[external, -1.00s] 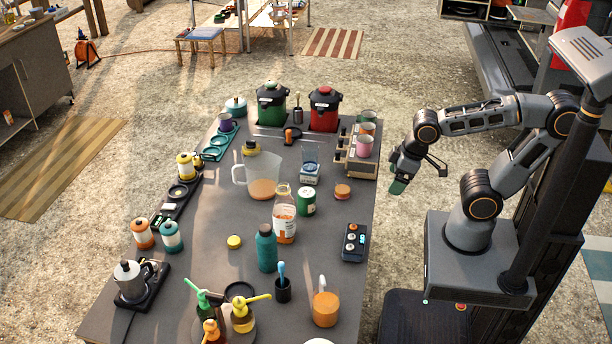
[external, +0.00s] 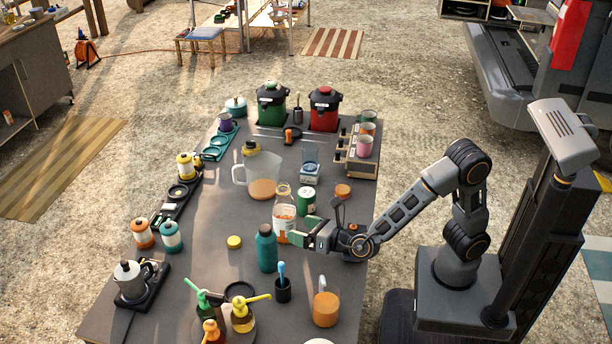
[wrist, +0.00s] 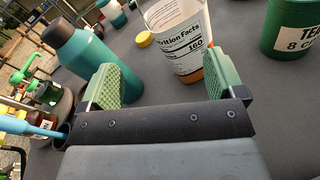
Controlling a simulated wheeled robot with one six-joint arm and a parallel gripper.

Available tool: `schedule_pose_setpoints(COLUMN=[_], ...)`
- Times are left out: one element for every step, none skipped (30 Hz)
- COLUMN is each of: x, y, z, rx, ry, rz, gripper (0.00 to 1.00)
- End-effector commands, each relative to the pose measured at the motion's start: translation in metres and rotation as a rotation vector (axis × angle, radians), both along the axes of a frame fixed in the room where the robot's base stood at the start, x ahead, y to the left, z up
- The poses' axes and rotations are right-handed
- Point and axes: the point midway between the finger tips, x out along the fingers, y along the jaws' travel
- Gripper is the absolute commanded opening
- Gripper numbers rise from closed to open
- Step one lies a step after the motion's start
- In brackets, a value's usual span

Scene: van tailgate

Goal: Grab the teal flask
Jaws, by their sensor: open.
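The flask is not between the pads; any contact with the left pad cannot be told.
A labelled bottle (external: 284,212) stands close behind the flask and shows ahead between the pads in the wrist view (wrist: 182,38). A green can (external: 306,200) is behind my gripper. A dark cup with a blue brush (external: 283,288) and an orange jug (external: 326,305) stand in front. Table left of the flask is fairly clear.

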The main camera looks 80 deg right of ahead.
Motion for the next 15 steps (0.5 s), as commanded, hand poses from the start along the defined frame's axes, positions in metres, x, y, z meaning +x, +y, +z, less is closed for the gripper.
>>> schedule_pose_setpoints(x=[0.004, 0.005, 0.006, 0.007, 0.008, 0.008, 0.008, 0.009, 0.01, 0.012, 0.014, 0.018, 0.02, 0.023, 0.027], y=[0.019, 0.028, 0.039, 0.047, 0.054, 0.061, 0.065, 0.068, 0.072, 0.074, 0.075, 0.076, 0.076, 0.077, 0.077], z=[-0.014, -0.017, -0.02, -0.022, -0.024, -0.026, -0.027, -0.028, -0.029, -0.03, -0.029, -0.029, -0.03, -0.03, -0.029], rx=[-0.061, -0.095, -0.134, -0.159, -0.181, -0.205, -0.22, -0.232, -0.244, -0.251, -0.255, -0.258, -0.26, -0.26, -0.26], ry=[-0.01, -0.017, -0.027, -0.033, -0.039, -0.046, -0.05, -0.054, -0.057, -0.059, -0.062, -0.063, -0.063, -0.063, -0.064], rz=[0.064, 0.1, 0.141, 0.168, 0.19, 0.216, 0.231, 0.243, 0.256, 0.261, 0.267, 0.27, 0.271, 0.272, 0.272], gripper=[0.89, 0.89, 0.89, 0.89, 0.89, 0.89, 0.89, 0.89, 0.89, 0.89, 0.89, 0.89, 0.89, 0.89, 0.89])
